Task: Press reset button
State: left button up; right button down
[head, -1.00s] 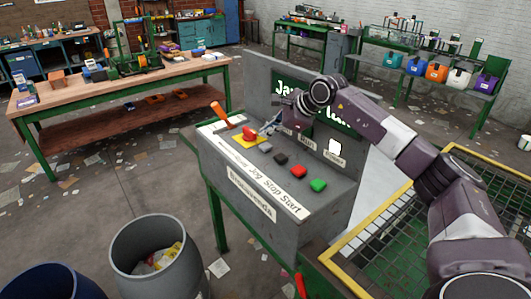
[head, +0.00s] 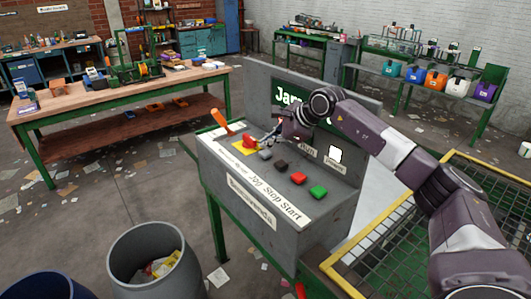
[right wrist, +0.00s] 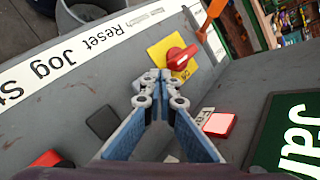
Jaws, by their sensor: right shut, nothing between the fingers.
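The sloped grey console (head: 225,150) carries a row of buttons above a strip reading Reset, Jog, Stop, Start. The grey reset button (head: 265,154) is at the row's left end, beside the black jog button (head: 281,166). My right gripper (head: 266,137) is shut and empty, close over the panel just behind the reset button. In the right wrist view its fingertips (right wrist: 160,76) meet between the red switch (right wrist: 181,57) and the black jog button (right wrist: 102,122). My left gripper is out of view.
The red switch sits on a yellow plate (head: 240,147) with an orange lever (head: 221,121) beside it. The red stop (head: 299,177) and green start (head: 318,191) buttons are to the right. An upright display (head: 285,92) stands behind. A grey bin (head: 130,250) stands front left.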

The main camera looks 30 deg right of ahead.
aim_at(267, 153)
dwell(0.6)
jog(key=shift+f+b, duration=0.35)
jog(key=shift+f, duration=0.1)
jog(key=shift+s+f+b, duration=0.1)
jog(key=shift+f+b, duration=0.35)
jog(key=shift+f, duration=0.15)
dwell(0.8)
jog(key=shift+r, duration=0.15)
jog(key=shift+r+p, duration=0.7)
jog(key=shift+r, duration=0.15)
jog(key=shift+r+p, duration=1.8)
jog(key=shift+r, duration=0.8)
jog(key=shift+f, duration=0.1)
